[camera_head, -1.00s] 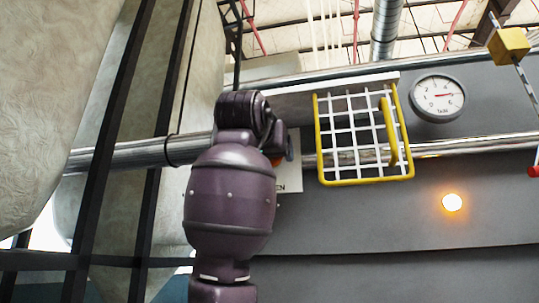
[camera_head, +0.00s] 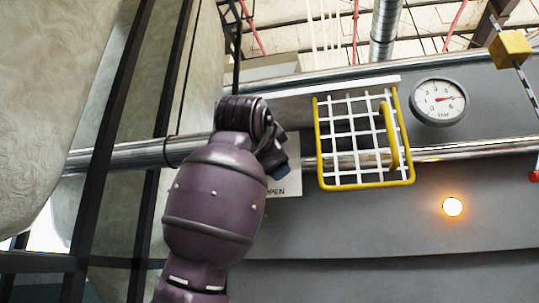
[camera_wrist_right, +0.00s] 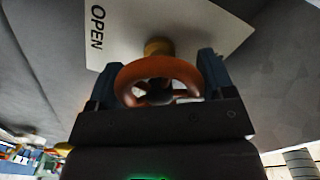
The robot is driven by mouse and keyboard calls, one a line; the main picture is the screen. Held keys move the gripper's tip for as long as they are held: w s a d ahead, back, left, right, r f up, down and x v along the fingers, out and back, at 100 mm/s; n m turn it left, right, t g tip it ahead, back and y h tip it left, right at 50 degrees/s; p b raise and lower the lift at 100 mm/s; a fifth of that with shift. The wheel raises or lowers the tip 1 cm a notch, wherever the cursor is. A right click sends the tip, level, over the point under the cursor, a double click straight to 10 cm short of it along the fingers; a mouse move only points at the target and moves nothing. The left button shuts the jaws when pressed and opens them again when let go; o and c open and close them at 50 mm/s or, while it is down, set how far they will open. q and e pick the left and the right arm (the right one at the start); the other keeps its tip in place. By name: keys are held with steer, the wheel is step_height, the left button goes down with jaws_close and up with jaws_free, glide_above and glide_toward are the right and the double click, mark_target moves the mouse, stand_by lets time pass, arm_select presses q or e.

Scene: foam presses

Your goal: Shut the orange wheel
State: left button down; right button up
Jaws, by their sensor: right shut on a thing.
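The orange wheel (camera_wrist_right: 181,68) shows in the right wrist view, on a brass-coloured stem in front of a white sign plate (camera_wrist_right: 180,20) that reads OPEN. My right gripper (camera_wrist_right: 158,64) is shut on the wheel, with one dark finger on each side of its rim. In the head view my right gripper (camera_head: 276,158) is a small dark shape at the end of the purple arm. The wheel is hidden there behind my arm and wrist. My left gripper is in neither view.
A yellow-rimmed wire cage (camera_head: 352,181) sits just right of my gripper, over a metal pipe (camera_head: 450,151). A pressure gauge (camera_head: 438,101), a lit amber lamp (camera_head: 452,207) and a yellow block (camera_head: 509,45) are farther right. Dark posts stand left.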

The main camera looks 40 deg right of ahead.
steer(key=shift+m, duration=2.2)
steer(key=o, duration=0.9)
steer(key=b+v, duration=0.2)
steer(key=v, duration=0.9)
steer(key=shift+d, duration=0.1)
